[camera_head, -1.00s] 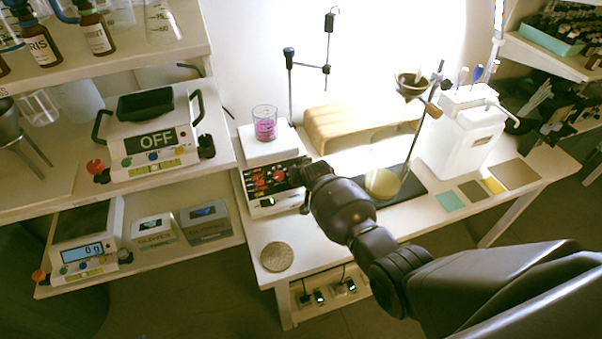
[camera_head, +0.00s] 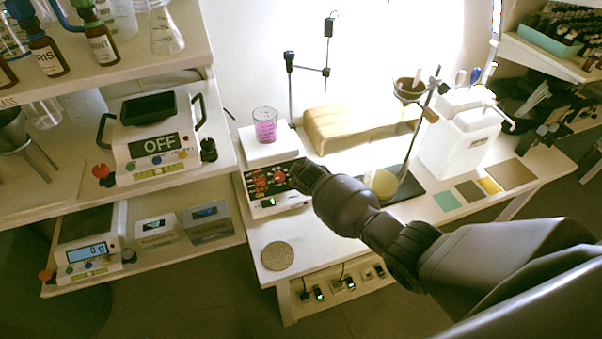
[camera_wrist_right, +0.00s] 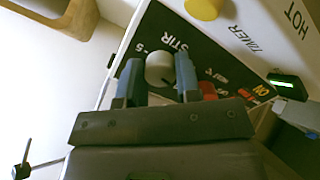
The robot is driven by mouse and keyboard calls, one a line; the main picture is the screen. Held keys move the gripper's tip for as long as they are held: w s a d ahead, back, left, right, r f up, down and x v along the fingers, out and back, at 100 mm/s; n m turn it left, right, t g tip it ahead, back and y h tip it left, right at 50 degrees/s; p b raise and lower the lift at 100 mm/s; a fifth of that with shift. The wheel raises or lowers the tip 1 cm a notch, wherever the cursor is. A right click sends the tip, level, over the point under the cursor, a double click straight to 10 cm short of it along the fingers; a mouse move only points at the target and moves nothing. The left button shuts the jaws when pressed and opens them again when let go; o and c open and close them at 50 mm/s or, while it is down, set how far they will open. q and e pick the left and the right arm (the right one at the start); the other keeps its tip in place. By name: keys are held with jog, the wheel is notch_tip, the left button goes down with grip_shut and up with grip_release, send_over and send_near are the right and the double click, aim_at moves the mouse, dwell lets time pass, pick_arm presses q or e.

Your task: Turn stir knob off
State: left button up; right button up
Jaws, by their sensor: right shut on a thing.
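The hot plate stirrer (camera_head: 272,155) stands on the white bench with a black front panel (camera_head: 262,184) showing red marks. A beaker of pink liquid (camera_head: 265,127) sits on its top plate. My right gripper (camera_head: 294,172) is at the right part of this panel and hides it there. In the right wrist view, the right gripper (camera_wrist_right: 160,80) has its two blue-grey fingers on either side of a pale round stir knob (camera_wrist_right: 159,66), shut on it, beside the "STIR" label. A red part (camera_wrist_right: 207,90) shows beside the right finger. The knob's pointer is not visible. My left gripper is not in view.
A yellow knob (camera_wrist_right: 204,8) and a small green display (camera_wrist_right: 286,83) are near the fingers. A support stand (camera_head: 290,90) rises behind the stirrer. A round pad (camera_head: 277,256) lies at the bench's front. A flask (camera_head: 383,182) stands right of my wrist.

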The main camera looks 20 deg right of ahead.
jog(key=n, duration=0.4)
jog(key=shift+n, duration=0.3)
dwell(0.3)
jog(key=o, duration=0.9)
jog(key=shift+s+r, duration=0.1)
jog(key=shift+s, duration=0.05)
jog(key=shift+v, duration=5.25)
jog(key=shift+a, duration=0.1)
